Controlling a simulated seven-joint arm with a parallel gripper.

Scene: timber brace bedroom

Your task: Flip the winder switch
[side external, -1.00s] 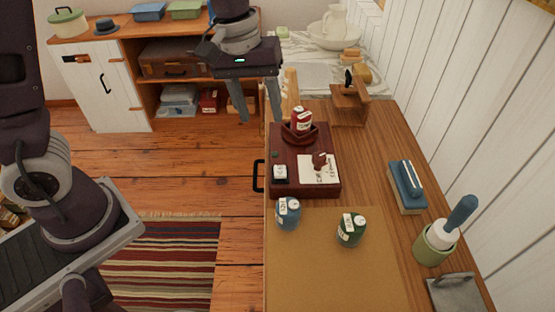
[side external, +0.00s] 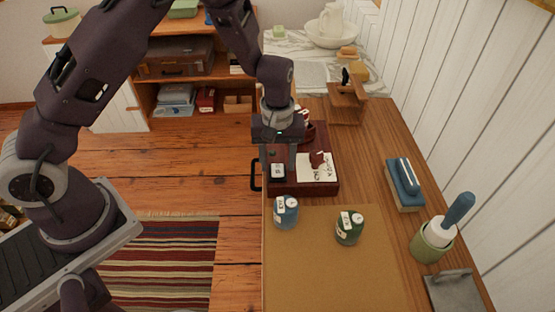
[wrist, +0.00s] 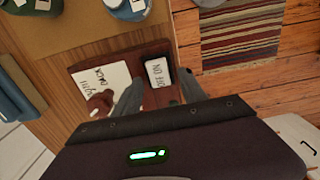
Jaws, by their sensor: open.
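The winder switch (side external: 278,171) is a small dark block with a white top, on the left front part of a dark red wooden board (side external: 318,187). In the wrist view the switch (wrist: 157,71) shows a white face lettered OFF and ON. My gripper (side external: 279,180) is open and points down over the switch, one finger to each side of it in the picture. In the wrist view the open fingers of my gripper (wrist: 159,92) lie at the near edge of the switch. I cannot tell whether they touch it. I cannot tell which way the switch is set.
A blue jar (side external: 286,211) and a green jar (side external: 349,228) stand in front on the tan mat (side external: 330,270).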

